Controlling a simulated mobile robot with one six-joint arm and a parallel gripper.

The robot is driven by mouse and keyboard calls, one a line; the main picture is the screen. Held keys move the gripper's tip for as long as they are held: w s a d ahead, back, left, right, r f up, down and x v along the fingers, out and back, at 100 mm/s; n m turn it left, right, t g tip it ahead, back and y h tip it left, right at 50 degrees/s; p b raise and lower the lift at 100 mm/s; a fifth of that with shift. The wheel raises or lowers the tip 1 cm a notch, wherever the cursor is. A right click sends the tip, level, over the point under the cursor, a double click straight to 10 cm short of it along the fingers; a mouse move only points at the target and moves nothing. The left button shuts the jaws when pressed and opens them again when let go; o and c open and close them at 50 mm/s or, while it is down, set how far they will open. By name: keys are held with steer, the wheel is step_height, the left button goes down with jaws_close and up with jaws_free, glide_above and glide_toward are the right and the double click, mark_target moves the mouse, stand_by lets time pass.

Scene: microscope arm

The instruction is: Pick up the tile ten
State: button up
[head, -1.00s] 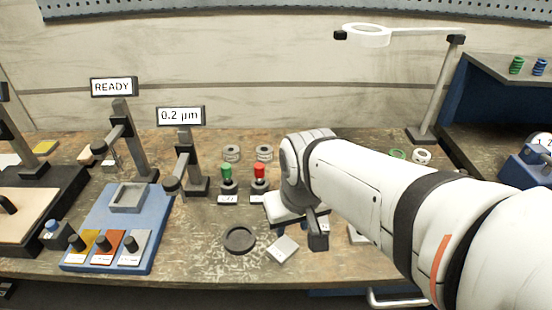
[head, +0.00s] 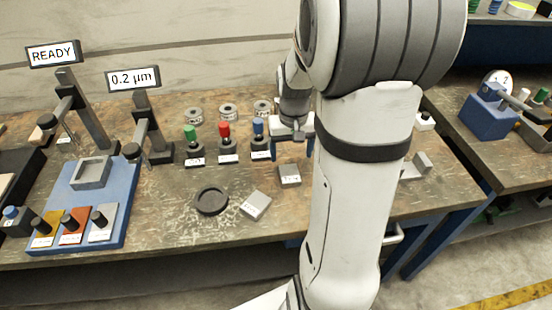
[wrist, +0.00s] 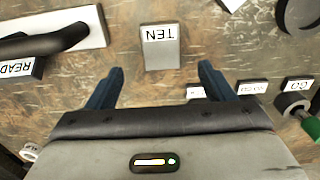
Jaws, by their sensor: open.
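Tile ten (wrist: 160,47) is a small grey square block with a white label reading TEN, upside down in the wrist view. In the head view the matching grey tile (head: 289,175) lies flat on the bench, just in front of my gripper (head: 291,148). In the wrist view my gripper (wrist: 160,72) is open, its two blue-grey fingers pointing toward the tile. The tile lies centred, just beyond the fingertips, with nothing between the fingers. The height of the fingertips above the bench is hard to tell.
Another grey tile (head: 255,205) and a dark round dish (head: 211,200) lie to the left. Green, red and blue (head: 258,127) knobs stand on labelled bases behind. In the wrist view a white plate with a black handle (wrist: 45,42) is at left. My arm hides the bench's right part.

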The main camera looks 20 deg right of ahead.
mark_target(290, 173)
step_height(290, 173, down, 8)
steer(key=shift+w+a+r, duration=0.1)
stand_by(0.4)
steer(key=shift+c, duration=0.2)
steer(key=c, duration=1.4)
step_height(290, 173, up, 10)
steer(key=shift+r, duration=0.1)
steer(key=shift+c, duration=0.2)
